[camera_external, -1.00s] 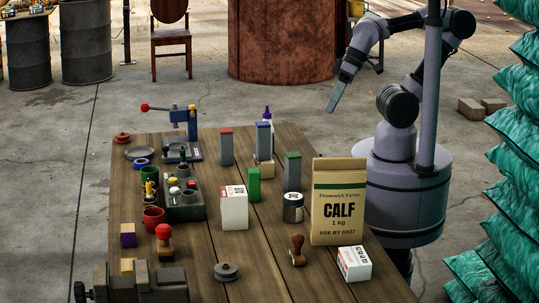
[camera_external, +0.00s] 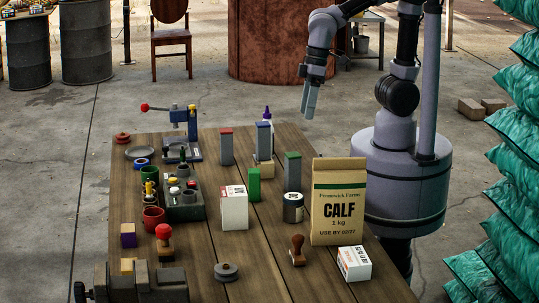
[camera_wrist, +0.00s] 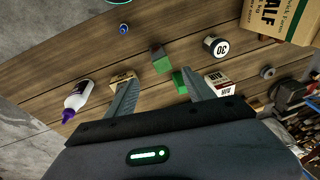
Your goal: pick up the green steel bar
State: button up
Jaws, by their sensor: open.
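The green steel bar (camera_external: 292,173) is an upright grey bar with a green top, standing on the wooden table left of the paper bag and just behind a dark tin. In the wrist view, its green end (camera_wrist: 161,64) shows ahead of and between the fingertips. My gripper (camera_external: 310,114) is open and empty, pointing down, well above and beyond the table's far right side. In the wrist view, my gripper's two fingers (camera_wrist: 160,84) are apart, with a shorter green block (camera_wrist: 180,82) near the right finger.
Grey bars with a red top (camera_external: 226,148) and a blue top (camera_external: 264,142) stand nearby, the blue one by a wooden block. The tin (camera_external: 293,207), CALF bag (camera_external: 338,232) and white box (camera_external: 234,208) stand close. A glue bottle (camera_wrist: 77,98) stands at the wrist view's left.

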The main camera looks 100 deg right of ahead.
aim_at(293, 178)
jog(key=w+f, duration=0.1)
jog(key=w+a+f+n+g, duration=0.1)
jog(key=w+a+f+n+g+h+p, duration=0.1)
jog(key=w+f, duration=0.1)
jog(key=shift+w, duration=0.1)
notch_tip(293, 178, down, 12)
jog(key=b, duration=0.5)
jog(key=f+b, duration=0.1)
jog(key=f, duration=0.1)
jog(key=f+b, duration=0.2)
jog(key=f, duration=0.1)
jog(key=shift+w+d+f, duration=0.2)
jog(key=shift+d+f, duration=0.05)
jog(key=shift+f, duration=0.05)
jog(key=shift+r, duration=0.15)
jog(key=shift+c, duration=0.6)
grip_shut()
